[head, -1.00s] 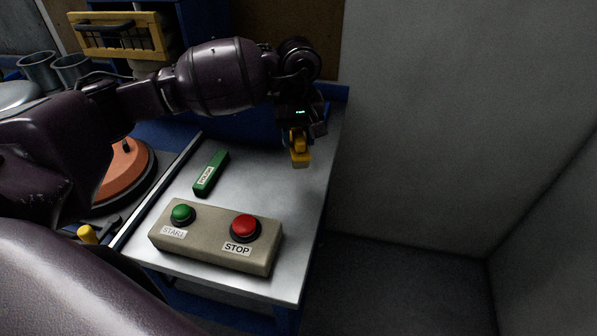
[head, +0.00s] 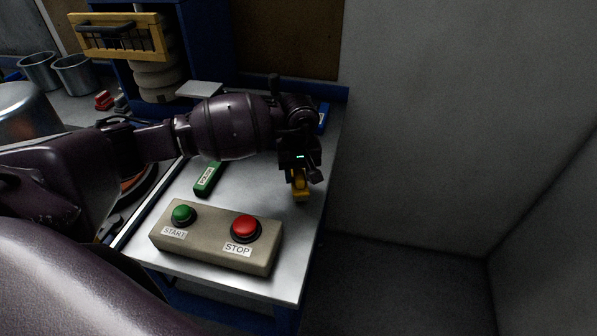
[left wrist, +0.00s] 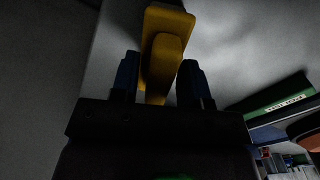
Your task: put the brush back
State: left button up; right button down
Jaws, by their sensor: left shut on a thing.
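My left gripper (head: 301,180) is shut on a yellow block with a raised grip (head: 301,190), which I take to be the brush. No bristles show. It hangs over the right part of the grey metal tabletop (head: 250,187), behind the STOP button. I cannot tell whether it touches the top. In the left wrist view the yellow brush (left wrist: 163,50) sits between the two dark fingers of the gripper (left wrist: 158,85), with pale tabletop beyond it. My right gripper is not in view.
A beige box (head: 212,240) with green START and red STOP buttons stands at the table's front. A green labelled bar (head: 208,179) lies behind it. Small red and grey pieces (head: 104,100) and metal cups (head: 75,73) stand back left. A bare wall (head: 430,120) is at right.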

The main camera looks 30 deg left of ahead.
aim_at(299, 170)
pick_arm(q)
jog(key=shift+f, duration=0.15)
jog(key=o, duration=0.9)
jog(key=shift+r, duration=0.25)
notch_tip(299, 170, up, 12)
jog(key=shift+f+b, duration=0.1)
jog(key=shift+b, duration=0.3)
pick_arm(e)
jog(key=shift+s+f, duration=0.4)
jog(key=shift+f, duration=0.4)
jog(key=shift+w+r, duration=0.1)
